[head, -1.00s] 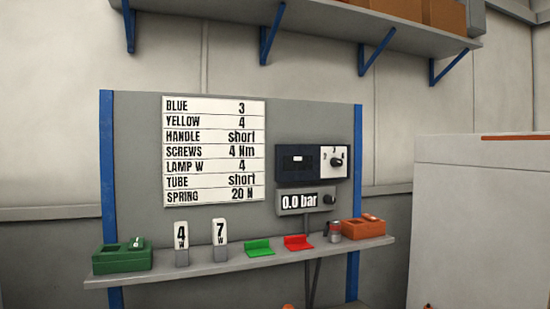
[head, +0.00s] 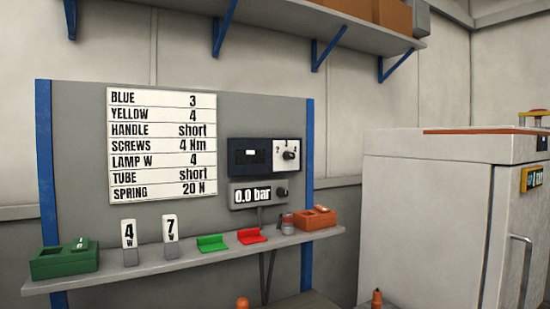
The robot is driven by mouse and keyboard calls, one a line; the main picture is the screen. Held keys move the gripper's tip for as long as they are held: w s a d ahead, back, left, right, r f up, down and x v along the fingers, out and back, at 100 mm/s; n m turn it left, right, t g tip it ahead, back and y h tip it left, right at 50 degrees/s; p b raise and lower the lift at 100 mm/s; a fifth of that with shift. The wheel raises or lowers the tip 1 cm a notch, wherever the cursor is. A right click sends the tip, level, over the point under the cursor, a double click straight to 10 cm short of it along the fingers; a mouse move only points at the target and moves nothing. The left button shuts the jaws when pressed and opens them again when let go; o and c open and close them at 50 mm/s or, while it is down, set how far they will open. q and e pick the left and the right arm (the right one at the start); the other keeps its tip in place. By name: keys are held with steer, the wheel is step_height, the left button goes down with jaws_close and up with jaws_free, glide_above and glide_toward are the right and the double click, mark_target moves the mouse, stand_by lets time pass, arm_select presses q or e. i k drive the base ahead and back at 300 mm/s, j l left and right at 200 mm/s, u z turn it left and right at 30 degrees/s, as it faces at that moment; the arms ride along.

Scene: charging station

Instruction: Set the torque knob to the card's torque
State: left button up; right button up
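The card (head: 161,146) hangs on the grey board and its SCREWS row reads 4 Nm. The torque knob (head: 289,155) appears to be the dark round knob on a white dial plate (head: 279,166), at the right end of a black unit (head: 248,156). A few small marks sit above the knob; they are too small to read surely, and so is the knob's setting. Neither of my grippers is in view.
Below it is a gauge (head: 252,195) reading 0.0 bar with its own knob (head: 282,193). The shelf (head: 190,266) carries green and orange boxes, lamps marked 4 and 7, and green and red holders. A white cabinet (head: 425,210) stands right.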

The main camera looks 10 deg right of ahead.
mark_target(287, 156)
steer(key=i+l, duration=0.15)
steer(key=l, duration=0.2)
steer(key=i+l+z, duration=0.1)
steer(key=l, duration=0.3)
steer(key=i+l, duration=0.15)
steer(key=l, duration=0.2)
steer(key=i+l, duration=0.15)
steer(key=l, duration=0.2)
steer(key=i+l+z, duration=0.1)
steer(key=l, duration=0.25)
steer(key=i+l, duration=0.2)
steer(key=l, duration=0.15)
steer(key=z, duration=0.05)
